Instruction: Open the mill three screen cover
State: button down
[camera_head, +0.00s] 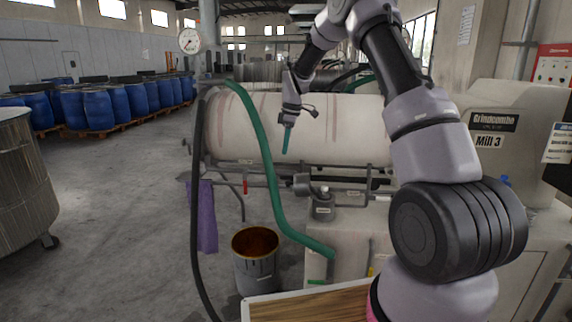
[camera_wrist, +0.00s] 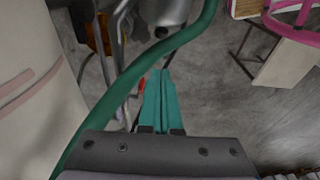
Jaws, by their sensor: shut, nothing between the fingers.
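A grey round fitting (camera_head: 322,207) sits below the cylinder among pipes. I cannot tell for certain which part is the screen cover. My gripper (camera_head: 286,150) has teal fingers pointing down in front of the cylinder, above the pipes and apart from the fitting. In the wrist view my gripper (camera_wrist: 161,76) has its fingers together and empty. A green hose (camera_wrist: 150,62) crosses just beyond the fingertips there.
The green hose (camera_head: 262,150) and a dark hose (camera_head: 196,180) hang at the cylinder's left end. A bucket of brown liquid (camera_head: 256,275) stands below, near a purple cloth (camera_head: 205,220). A red handle (camera_head: 245,185) sits on the pipes. Open floor lies left, before blue drums (camera_head: 98,106).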

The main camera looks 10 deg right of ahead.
aim_at(296, 174)
jog(key=f, duration=0.6)
jog(key=d+f, duration=0.1)
jog(key=f, duration=0.2)
jog(key=shift+s, duration=0.2)
jog(key=shift+s+d+r, duration=0.1)
jog(key=shift+s+d, duration=0.1)
jog(key=shift+d, duration=0.45)
jog(key=shift+s+d+r+y, duration=0.15)
jog(key=shift+d+y, duration=0.1)
jog(key=shift+d, duration=0.15)
jog(key=shift+s+d+r+y, duration=0.1)
jog(key=shift+d+r+y, duration=0.05)
jog(key=shift+d+y, duration=0.15)
jog(key=shift+d+r, duration=0.25)
jog(key=shift+d, duration=0.05)
jog(key=shift+s+d+r, duration=0.2)
jog(key=shift+d, duration=0.25)
jog(key=shift+s+d+r, duration=0.15)
jog(key=shift+d, duration=0.3)
